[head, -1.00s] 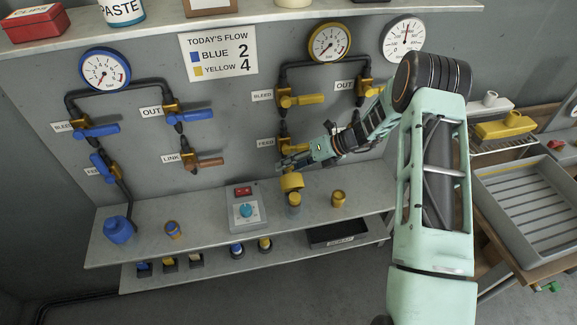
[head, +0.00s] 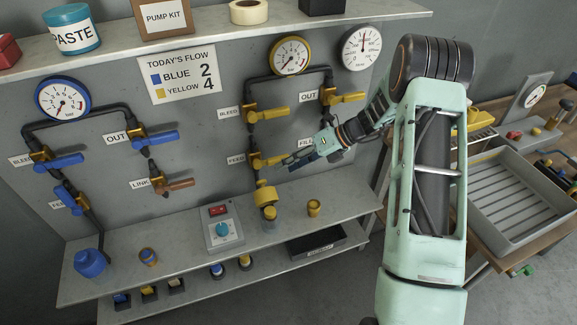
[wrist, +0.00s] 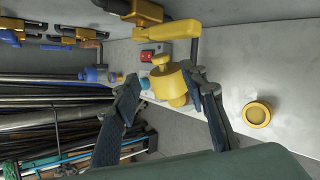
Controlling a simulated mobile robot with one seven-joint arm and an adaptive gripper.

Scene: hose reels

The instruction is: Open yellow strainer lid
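The yellow strainer (head: 264,194) hangs below the yellow feed valve (head: 256,161), above the shelf. In the wrist view the strainer (wrist: 170,84) is a rounded yellow body with a small knob; I cannot tell lid from body there. My gripper (head: 288,162) is up and to the right of the strainer, near the feed valve's handle. In the wrist view my gripper (wrist: 165,78) is open, its two dark fingers apart, with the strainer showing between them. I cannot tell whether either finger touches it.
A yellow round cup (head: 314,208) stands on the shelf (head: 190,255), right of the strainer. A grey control box (head: 223,229) with a red switch and blue knob stands left. Yellow valve handles (head: 272,113) stick out above. The shelf's front right is clear.

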